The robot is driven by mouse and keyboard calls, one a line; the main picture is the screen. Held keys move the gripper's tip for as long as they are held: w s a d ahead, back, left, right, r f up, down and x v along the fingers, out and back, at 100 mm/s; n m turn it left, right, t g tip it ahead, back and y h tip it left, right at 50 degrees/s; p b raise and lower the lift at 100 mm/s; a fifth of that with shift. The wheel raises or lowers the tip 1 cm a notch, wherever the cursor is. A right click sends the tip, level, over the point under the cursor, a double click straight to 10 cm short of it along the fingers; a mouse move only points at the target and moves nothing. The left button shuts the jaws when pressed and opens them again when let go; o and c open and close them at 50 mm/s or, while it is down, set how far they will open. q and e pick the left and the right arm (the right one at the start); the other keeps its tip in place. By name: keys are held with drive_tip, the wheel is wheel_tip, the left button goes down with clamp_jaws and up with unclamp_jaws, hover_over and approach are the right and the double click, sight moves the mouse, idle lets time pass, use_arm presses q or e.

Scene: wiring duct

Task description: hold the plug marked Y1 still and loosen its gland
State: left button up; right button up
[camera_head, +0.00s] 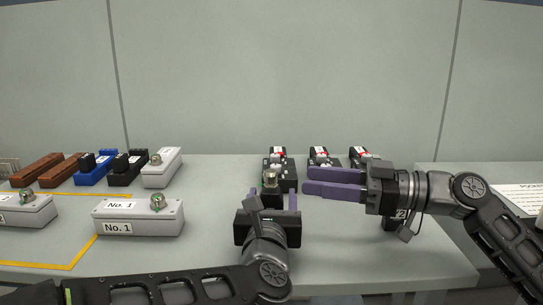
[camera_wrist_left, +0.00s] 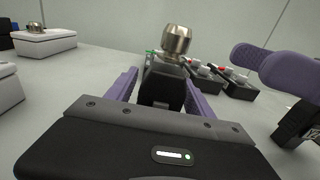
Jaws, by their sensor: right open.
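A black plug with a round metal gland (camera_head: 271,178) stands upright on the table's middle; no Y1 mark is readable on it. In the left wrist view its gland (camera_wrist_left: 176,40) rises above the plug's black body (camera_wrist_left: 162,86). My left gripper (camera_head: 273,198) has one purple finger on each side of the plug body; whether the fingers touch it is not clear. My right gripper (camera_head: 335,182) is open and empty, its fingers pointing left, to the right of the gland and apart from it. Its fingers also show at the right of the left wrist view (camera_wrist_left: 275,70).
Several black units with red and white parts (camera_head: 319,156) stand behind the grippers. A dark block with a partly hidden label (camera_head: 396,220) is below the right gripper. A grey box marked No. 1 (camera_head: 138,218) and several coloured blocks (camera_head: 95,170) are at left.

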use_arm(q)
drive_tip(key=shift+o, duration=0.4)
drive_tip(key=s, duration=1.2)
drive_tip(key=shift+a, duration=0.4)
